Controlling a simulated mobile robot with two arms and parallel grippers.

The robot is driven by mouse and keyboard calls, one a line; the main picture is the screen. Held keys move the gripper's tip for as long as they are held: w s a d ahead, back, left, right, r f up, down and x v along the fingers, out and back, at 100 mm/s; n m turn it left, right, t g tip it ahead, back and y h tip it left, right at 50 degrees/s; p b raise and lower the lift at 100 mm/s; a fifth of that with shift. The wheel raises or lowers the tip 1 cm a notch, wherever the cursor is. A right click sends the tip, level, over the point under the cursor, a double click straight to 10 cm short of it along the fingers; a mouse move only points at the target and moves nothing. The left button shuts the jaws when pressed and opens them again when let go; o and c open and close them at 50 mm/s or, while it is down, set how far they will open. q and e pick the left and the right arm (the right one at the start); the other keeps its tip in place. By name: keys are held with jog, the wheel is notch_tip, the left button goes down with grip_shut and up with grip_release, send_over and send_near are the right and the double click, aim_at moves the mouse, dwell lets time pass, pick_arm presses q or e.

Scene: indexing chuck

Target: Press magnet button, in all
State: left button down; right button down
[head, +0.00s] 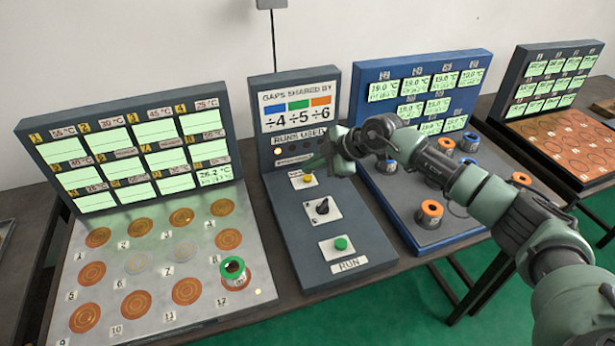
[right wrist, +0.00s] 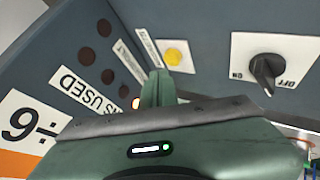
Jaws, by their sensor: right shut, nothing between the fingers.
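A small yellow button (head: 308,179) sits on a white plate on the middle console (head: 350,262). Its label is too small to read, so I cannot tell for sure that it is the magnet button. In the right wrist view the yellow button (right wrist: 173,57) shows uncovered, just beyond the fingertips. My right gripper (head: 312,164) is shut and empty, just above and behind the yellow button in the head view. In the wrist view its closed fingers (right wrist: 158,82) point toward the button's plate, apparently apart from the button. My left gripper is not in view.
A black on/off knob (head: 323,207) and a green RUN button (head: 341,243) sit below the yellow button. A board (head: 150,262) with copper discs and a green-topped cylinder (head: 233,270) stands left. A blue-framed station (head: 405,196) with several orange- and blue-topped cylinders stands right, beneath my right arm.

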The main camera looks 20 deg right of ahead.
aim_at(311, 178)
jog(key=shift+f, duration=0.1)
jog(key=shift+f, duration=0.3)
jog(key=shift+f, duration=0.5)
dwell(1.0)
jog(key=shift+r+p, duration=0.9)
jog(key=shift+p, duration=0.3)
notch_tip(311, 178, up, 5)
jog(key=p, duration=0.5)
